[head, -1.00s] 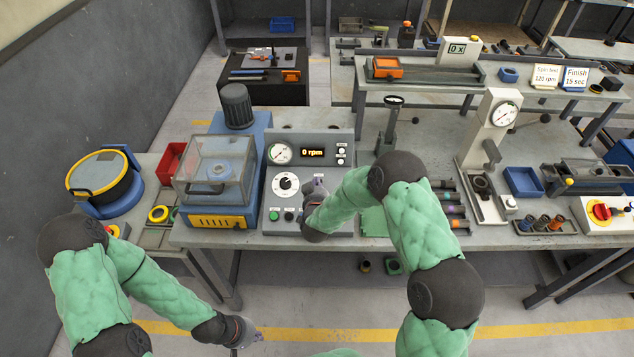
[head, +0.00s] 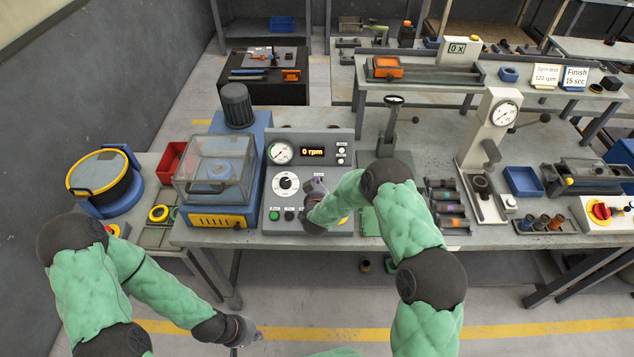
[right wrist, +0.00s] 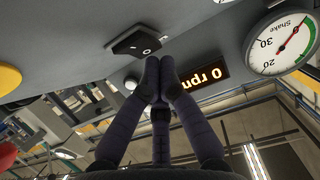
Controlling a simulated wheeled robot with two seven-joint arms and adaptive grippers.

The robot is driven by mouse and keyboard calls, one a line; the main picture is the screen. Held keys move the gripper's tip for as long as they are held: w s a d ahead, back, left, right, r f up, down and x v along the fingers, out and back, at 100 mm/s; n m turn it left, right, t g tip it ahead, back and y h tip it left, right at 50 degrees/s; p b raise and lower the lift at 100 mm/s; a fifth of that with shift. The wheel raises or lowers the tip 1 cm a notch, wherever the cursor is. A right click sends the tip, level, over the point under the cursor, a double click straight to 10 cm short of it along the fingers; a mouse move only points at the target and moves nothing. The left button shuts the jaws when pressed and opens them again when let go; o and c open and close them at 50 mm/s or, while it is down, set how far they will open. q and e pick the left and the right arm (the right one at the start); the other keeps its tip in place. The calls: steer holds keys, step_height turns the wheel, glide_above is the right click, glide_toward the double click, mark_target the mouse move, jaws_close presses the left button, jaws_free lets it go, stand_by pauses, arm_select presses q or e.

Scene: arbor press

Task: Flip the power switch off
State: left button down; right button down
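The black rocker power switch (right wrist: 138,38) sits on the grey control panel (right wrist: 215,30) in the right wrist view, with white marks at its lower right. My right gripper (right wrist: 160,75) has its dark fingertips together, just below the switch in that view. I cannot tell whether they touch it. In the head view my right gripper (head: 316,184) is in front of the right part of the control panel (head: 345,135), and the switch cannot be made out there. My left gripper (head: 257,336) hangs low at the front left, away from the bench, too small to read.
The orange display (head: 312,152) reads 0 rpm, beside a round gauge (head: 281,152) and above a dial (head: 287,183). A green button (head: 275,215) is low on the panel. A clear-covered blue machine (head: 218,175) stands left. A yellow button (right wrist: 8,77) shows at the wrist view's edge.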

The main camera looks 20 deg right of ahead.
steer(key=shift+w+d+g, duration=0.1)
steer(key=shift+w+g, duration=0.15)
steer(key=shift+g, duration=0.15)
steer(key=shift+w+f+g+y+p, duration=0.1)
steer(key=shift+w+g+y+p, duration=0.15)
steer(key=shift+g+p, duration=0.4)
steer(key=shift+d+f+b, duration=0.1)
steer(key=shift+f+b, duration=0.1)
steer(key=shift+b, duration=0.1)
